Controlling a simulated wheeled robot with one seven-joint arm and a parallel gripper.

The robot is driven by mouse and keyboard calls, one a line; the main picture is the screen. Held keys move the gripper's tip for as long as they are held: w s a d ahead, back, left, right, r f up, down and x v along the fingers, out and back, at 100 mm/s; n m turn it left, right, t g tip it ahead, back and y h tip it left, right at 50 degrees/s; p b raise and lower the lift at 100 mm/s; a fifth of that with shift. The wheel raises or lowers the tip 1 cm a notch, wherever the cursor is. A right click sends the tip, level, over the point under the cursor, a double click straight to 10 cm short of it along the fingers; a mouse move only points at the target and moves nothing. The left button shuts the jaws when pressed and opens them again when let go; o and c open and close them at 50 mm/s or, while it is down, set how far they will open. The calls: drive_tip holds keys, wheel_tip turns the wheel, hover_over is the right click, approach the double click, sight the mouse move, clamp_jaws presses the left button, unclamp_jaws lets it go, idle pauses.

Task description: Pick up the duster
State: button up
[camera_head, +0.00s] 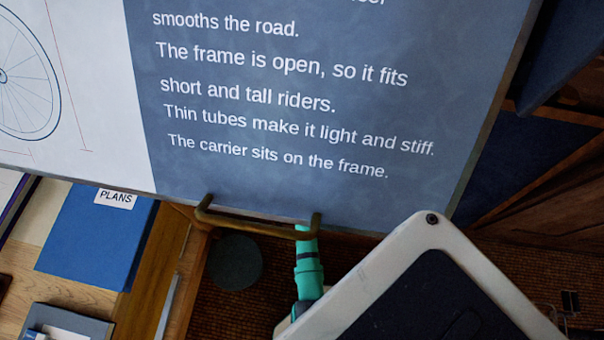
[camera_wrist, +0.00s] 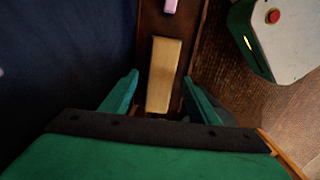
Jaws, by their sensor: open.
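The duster (camera_wrist: 164,75), a pale tan wooden-looking block, lies lengthwise on a narrow dark brown ledge in the wrist view. My gripper (camera_wrist: 160,82) is open, with one green finger on each side of the duster's near part. The fingers look apart from it, and the exact height gap cannot be told. In the head view the duster and my gripper do not show; the large board (camera_head: 300,190) covers much of that area.
A pink piece (camera_wrist: 170,5) lies farther along the ledge. A dark blue surface (camera_wrist: 60,60) borders the ledge on the left. In the head view, a blue PLANS folder (camera_head: 95,235) lies on a wooden table at the lower left. A brown bracket (camera_head: 255,223) sits at the board's lower edge.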

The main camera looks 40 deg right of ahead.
drive_tip(key=c, duration=1.2)
drive_tip(key=shift+o, duration=0.2)
drive_tip(key=shift+r, duration=0.1)
drive_tip(key=shift+r, duration=0.55)
drive_tip(key=s+a+r, duration=0.2)
drive_tip(key=s+r, duration=0.4)
drive_tip(key=s+a+r, duration=0.2)
drive_tip(key=s+r, duration=0.3)
drive_tip(key=s, duration=0.2)
drive_tip(key=shift+s+a+r, duration=0.15)
drive_tip(key=shift+a+r, duration=0.2)
drive_tip(key=shift+r, duration=0.05)
